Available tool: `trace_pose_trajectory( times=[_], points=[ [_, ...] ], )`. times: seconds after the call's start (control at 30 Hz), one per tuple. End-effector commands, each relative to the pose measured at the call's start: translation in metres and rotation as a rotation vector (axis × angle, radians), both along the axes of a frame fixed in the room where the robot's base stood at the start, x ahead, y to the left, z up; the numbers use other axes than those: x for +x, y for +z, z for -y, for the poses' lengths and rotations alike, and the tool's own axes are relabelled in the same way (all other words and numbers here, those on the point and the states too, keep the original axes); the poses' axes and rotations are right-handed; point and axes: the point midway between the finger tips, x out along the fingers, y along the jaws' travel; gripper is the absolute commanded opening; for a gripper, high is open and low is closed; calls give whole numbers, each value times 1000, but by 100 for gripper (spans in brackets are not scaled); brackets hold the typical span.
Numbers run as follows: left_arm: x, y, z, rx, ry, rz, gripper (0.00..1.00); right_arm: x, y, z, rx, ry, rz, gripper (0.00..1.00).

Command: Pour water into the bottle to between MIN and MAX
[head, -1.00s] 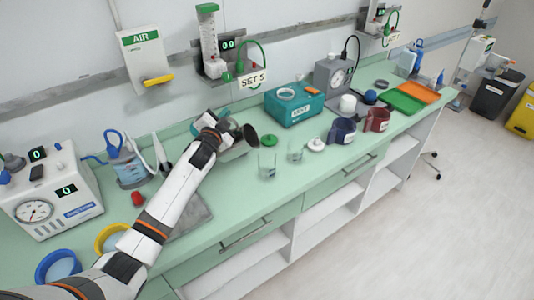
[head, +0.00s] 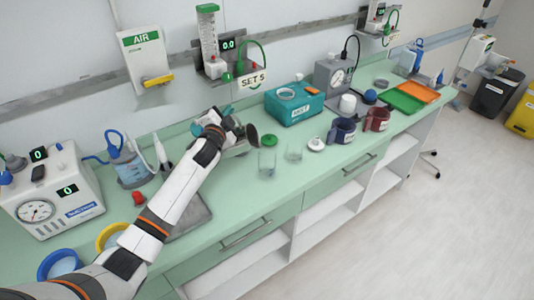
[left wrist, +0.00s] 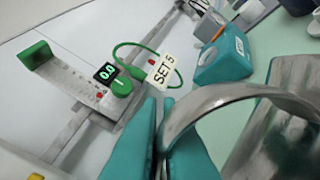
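My left gripper (head: 228,126) is over the counter, shut on a metal jug (head: 240,147). The jug is tilted, its dark mouth facing right toward two clear open vessels. One clear vessel (head: 267,162) stands nearest the mouth, the other (head: 294,152) to its right. I cannot tell which is the bottle; MIN and MAX marks and any water are too small to see. No stream of water shows. My right gripper is not in view.
A green lid (head: 269,140) and a white lid (head: 316,144) lie near the vessels. A teal box (head: 295,107), blue mug (head: 342,131) and red mug (head: 377,119) stand right. A bottle with blue tubing (head: 130,168) stands left. The front counter strip is fairly clear.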

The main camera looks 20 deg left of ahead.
Motion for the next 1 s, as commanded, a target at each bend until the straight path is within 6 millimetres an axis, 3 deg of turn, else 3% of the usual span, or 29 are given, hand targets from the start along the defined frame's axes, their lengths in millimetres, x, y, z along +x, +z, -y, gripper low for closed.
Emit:
trace_pose_trajectory(
  times=[1.0],
  points=[
    [1, 10, 8, 77, -1, -4, 0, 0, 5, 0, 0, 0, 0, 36]
  ],
)
